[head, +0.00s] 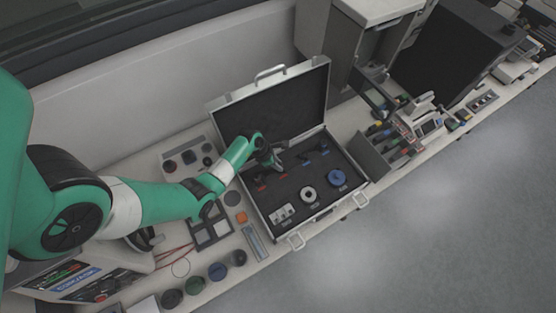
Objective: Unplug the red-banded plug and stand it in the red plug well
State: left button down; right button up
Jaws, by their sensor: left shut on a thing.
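An open silver case (262,226) with a dark foam insert stands on the bench. My left gripper (275,163) reaches into it from the left and is shut just above the foam. What it holds is small and mostly hidden by the jaws; it appears to be the red-banded plug. One red mark (284,175) shows right below the gripper and another red piece (261,187) lies to its lower left. I cannot tell which of these is the red plug well. My right gripper is not in view.
The case also holds a blue round part (337,178), a pale ring (308,194), white blocks (282,213) and small blue-marked pieces (308,162). The raised lid (270,105) stands behind my gripper. Several dark pots and trays crowd the bench at left.

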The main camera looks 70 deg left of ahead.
pick_arm(q)
jog(key=shift+f+b, duration=0.65)
jog(key=shift+f, duration=0.35)
jog(key=shift+f, duration=0.35)
jog(key=shift+c, duration=0.4)
grip_release()
jog(key=shift+r, duration=0.15)
notch_tip(320, 180, up, 8)
jog(key=p, duration=0.8)
jog(key=shift+f, duration=0.3)
